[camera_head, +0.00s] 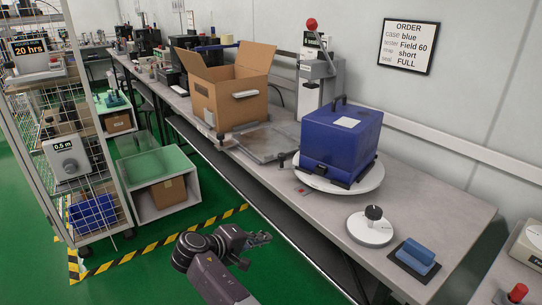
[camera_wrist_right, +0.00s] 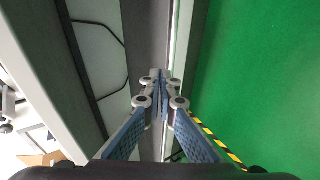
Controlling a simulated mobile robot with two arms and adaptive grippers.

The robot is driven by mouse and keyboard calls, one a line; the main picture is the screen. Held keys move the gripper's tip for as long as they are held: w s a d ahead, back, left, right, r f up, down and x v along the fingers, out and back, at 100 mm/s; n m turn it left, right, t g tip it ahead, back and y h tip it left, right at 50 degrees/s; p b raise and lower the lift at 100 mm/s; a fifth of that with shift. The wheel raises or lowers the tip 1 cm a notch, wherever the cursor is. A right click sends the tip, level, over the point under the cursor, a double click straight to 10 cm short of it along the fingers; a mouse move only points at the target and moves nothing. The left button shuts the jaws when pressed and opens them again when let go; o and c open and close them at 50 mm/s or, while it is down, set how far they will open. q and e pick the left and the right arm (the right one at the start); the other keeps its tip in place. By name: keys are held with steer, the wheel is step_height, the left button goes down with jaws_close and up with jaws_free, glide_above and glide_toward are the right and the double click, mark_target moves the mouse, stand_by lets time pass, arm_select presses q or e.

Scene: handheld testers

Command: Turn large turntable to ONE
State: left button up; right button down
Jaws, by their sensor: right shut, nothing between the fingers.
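The large turntable (camera_head: 366,184) is a white round disc on the workbench, under a blue case (camera_head: 340,148) with a black handle and a white label. The case hides most of the disc, and I cannot read any position mark on it. A small red mark (camera_head: 301,191) lies on the bench by its left front edge. My right gripper (camera_head: 262,238) is in front of the bench over the green floor, apart from the turntable. In the right wrist view its fingers (camera_wrist_right: 161,85) are shut and empty. My left gripper is not in view.
A smaller white disc with a black knob (camera_head: 374,213) and a blue block on a dark pad (camera_head: 417,252) stand on the bench right of the turntable. An open cardboard box (camera_head: 222,105) and a press (camera_head: 312,85) stand behind left. A wire rack (camera_head: 92,150) stands left.

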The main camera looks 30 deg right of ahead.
steer(key=w+a+r+h, duration=0.1)
steer(key=w+r+h, duration=0.25)
steer(key=r, duration=0.75)
steer(key=w+a+r+h, duration=0.1)
steer(key=w+r+h, duration=0.3)
steer(key=r, duration=0.8)
steer(key=shift+t+y, duration=0.4)
steer(key=shift+y, duration=0.35)
steer(key=x, duration=0.6)
steer(key=w+x, duration=0.1)
steer(key=x, duration=0.3)
steer(key=shift+w+f, duration=0.1)
steer(key=shift+f, duration=0.05)
steer(key=shift+s+a, duration=0.2)
steer(key=shift+s, duration=0.05)
steer(key=shift+s+a, duration=0.15)
steer(key=shift+s, duration=0.6)
steer(key=shift+s+f+p, duration=0.15)
steer(key=shift+s+p, duration=0.2)
steer(key=shift+s, duration=0.45)
steer(key=shift+s+a, duration=0.1)
steer(key=shift+s, duration=0.1)
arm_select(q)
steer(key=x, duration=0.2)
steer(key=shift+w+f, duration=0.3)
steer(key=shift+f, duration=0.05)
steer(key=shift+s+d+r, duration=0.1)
